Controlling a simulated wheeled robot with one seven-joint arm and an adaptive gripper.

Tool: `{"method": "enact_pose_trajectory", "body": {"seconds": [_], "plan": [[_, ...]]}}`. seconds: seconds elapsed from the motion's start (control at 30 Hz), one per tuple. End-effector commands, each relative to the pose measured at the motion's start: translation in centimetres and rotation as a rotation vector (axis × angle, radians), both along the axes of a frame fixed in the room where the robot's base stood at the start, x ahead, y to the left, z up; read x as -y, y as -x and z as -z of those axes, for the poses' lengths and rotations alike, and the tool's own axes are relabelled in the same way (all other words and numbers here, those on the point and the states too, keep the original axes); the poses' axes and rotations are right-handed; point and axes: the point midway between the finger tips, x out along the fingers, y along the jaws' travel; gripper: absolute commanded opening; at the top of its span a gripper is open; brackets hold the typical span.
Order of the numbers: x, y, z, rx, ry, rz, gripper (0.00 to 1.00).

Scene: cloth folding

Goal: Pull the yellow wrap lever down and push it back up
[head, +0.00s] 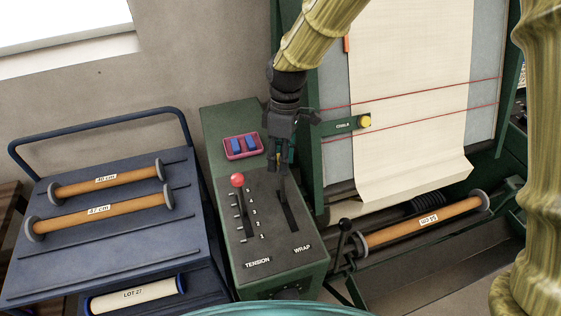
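The wrap lever rises from the right-hand slot, marked WRAP, on the dark panel of the green control box (225,122). Its dark shaft (284,190) shows near the slot's upper end. My gripper (280,166) points down over the top of this lever and hides its knob; only a small yellowish patch shows among the fingers. I cannot tell whether the fingers are closed on the knob or just around it. The tension lever with a red knob (237,180) stands in the left slot, beside the numbered scale.
A pink tray with blue blocks (242,146) sits on the box left of my gripper. The cloth frame with a yellow-knobbed arm (366,121) stands close on the right. A blue cart (95,245) with orange rollers is left, and another roller (420,224) lies low right.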

Motion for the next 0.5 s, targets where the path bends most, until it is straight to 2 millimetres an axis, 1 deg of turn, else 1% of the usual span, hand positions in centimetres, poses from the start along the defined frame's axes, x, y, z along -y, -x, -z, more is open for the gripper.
{"method": "enact_pose_trajectory", "body": {"seconds": [0.1,0.2,0.33,0.5], "plan": [[-0.1,0.3,1.2,-0.001,0.001,-0.001,0.35],[-0.1,0.4,2.0,-0.001,0.002,0.0,0.35],[-0.1,0.5,2.5,0.001,0.0,0.0,0.35],[-0.1,0.5,2.7,0.001,0.0,0.0,0.35]]}}
